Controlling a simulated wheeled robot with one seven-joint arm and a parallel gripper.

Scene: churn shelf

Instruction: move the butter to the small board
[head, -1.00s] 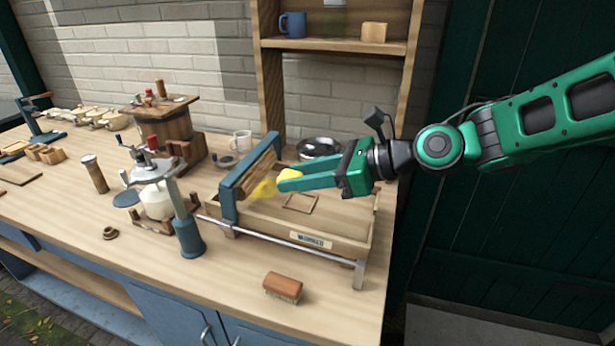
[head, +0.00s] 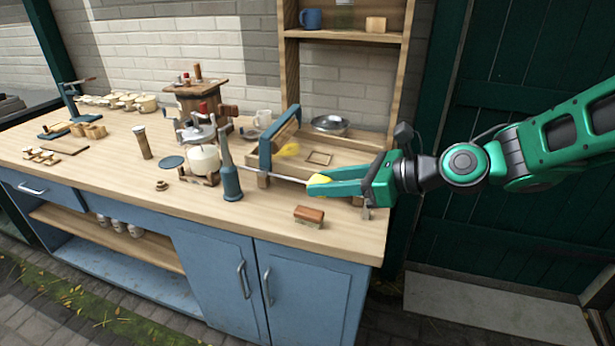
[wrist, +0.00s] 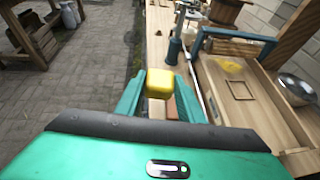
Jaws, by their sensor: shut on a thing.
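My gripper (head: 322,184) is shut on a yellow block of butter (head: 319,179). It holds the block in the air near the right front of the counter. In the wrist view the butter (wrist: 160,83) sits between the fingertips of my gripper (wrist: 160,92). Another yellow lump (head: 288,149) stays in the wooden trough (head: 345,170), beside its ribbed roller. A thin, bare wooden board (head: 66,146) lies far off at the left of the counter. I cannot tell for sure that it is the small board.
A wooden brush (head: 309,216) lies near the front edge, below my gripper. A glass churn (head: 204,160) and a blue-handled post (head: 230,180) stand left of the trough. A metal bowl (head: 330,125) is behind it. The front left counter is mostly clear.

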